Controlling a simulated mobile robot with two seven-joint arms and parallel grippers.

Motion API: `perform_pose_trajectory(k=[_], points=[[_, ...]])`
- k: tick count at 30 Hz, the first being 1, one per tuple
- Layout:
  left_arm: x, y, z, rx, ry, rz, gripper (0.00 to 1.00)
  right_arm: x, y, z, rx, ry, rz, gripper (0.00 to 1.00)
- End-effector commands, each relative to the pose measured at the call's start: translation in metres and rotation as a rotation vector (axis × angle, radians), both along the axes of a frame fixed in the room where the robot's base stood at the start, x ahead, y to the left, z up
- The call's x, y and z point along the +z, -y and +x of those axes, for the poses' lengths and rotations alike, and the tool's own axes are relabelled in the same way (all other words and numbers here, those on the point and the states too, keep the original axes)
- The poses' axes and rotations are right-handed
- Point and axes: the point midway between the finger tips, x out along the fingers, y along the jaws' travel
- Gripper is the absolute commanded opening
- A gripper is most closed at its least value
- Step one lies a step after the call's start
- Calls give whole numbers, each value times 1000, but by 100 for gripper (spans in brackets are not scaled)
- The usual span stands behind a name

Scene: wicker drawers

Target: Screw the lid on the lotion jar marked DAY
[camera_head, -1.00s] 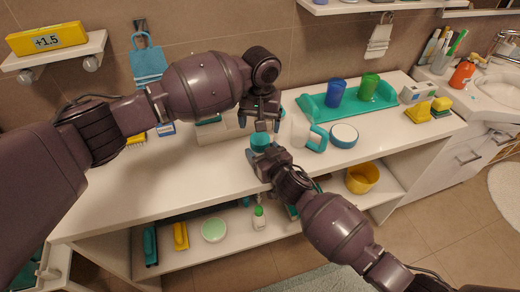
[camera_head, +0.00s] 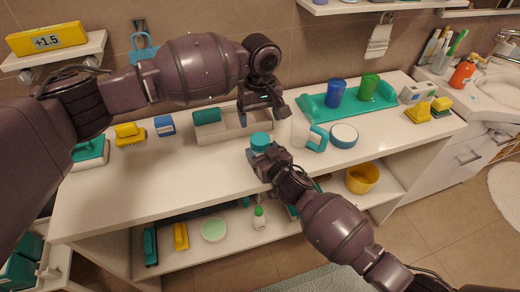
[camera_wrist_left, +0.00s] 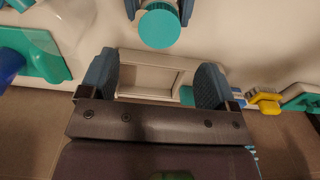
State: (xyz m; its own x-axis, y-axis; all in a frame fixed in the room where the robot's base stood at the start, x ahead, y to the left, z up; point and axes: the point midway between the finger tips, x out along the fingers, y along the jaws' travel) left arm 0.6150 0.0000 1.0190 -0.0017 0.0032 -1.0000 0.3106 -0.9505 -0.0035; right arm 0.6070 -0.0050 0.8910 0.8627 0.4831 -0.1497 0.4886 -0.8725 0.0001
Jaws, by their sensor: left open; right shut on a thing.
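A round teal lid (camera_head: 260,140) sits above the front-middle of the white counter, between the fingers of my right gripper (camera_head: 262,155). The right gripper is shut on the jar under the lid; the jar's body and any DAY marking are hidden. From above, the lid also shows in the left wrist view (camera_wrist_left: 160,26), with the right fingers on both sides. My left gripper (camera_head: 263,117) is open and empty, above and slightly behind the lid, apart from it. In its wrist view the left gripper's fingers (camera_wrist_left: 157,65) are spread wide, short of the lid.
A teal tray (camera_head: 309,105) holds two cups. The counter's front left is clear.

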Motion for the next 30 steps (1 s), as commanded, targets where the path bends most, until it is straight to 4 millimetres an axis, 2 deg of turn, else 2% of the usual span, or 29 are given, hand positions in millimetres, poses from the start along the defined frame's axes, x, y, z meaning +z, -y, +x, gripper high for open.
perform_pose_trajectory(k=[7, 21, 30], points=[[-12, 0, 0, 0, -3, 1, 83, 0, 0, 0, 0, -1, 0, 0], [-71, 0, 0, -1, -1, 1, 83, 0, 0, 0, 0, -1, 0, 0], [-80, 0, 0, -2, 1, 0, 83, 0, 0, 0, 0, -1, 0, 0]])
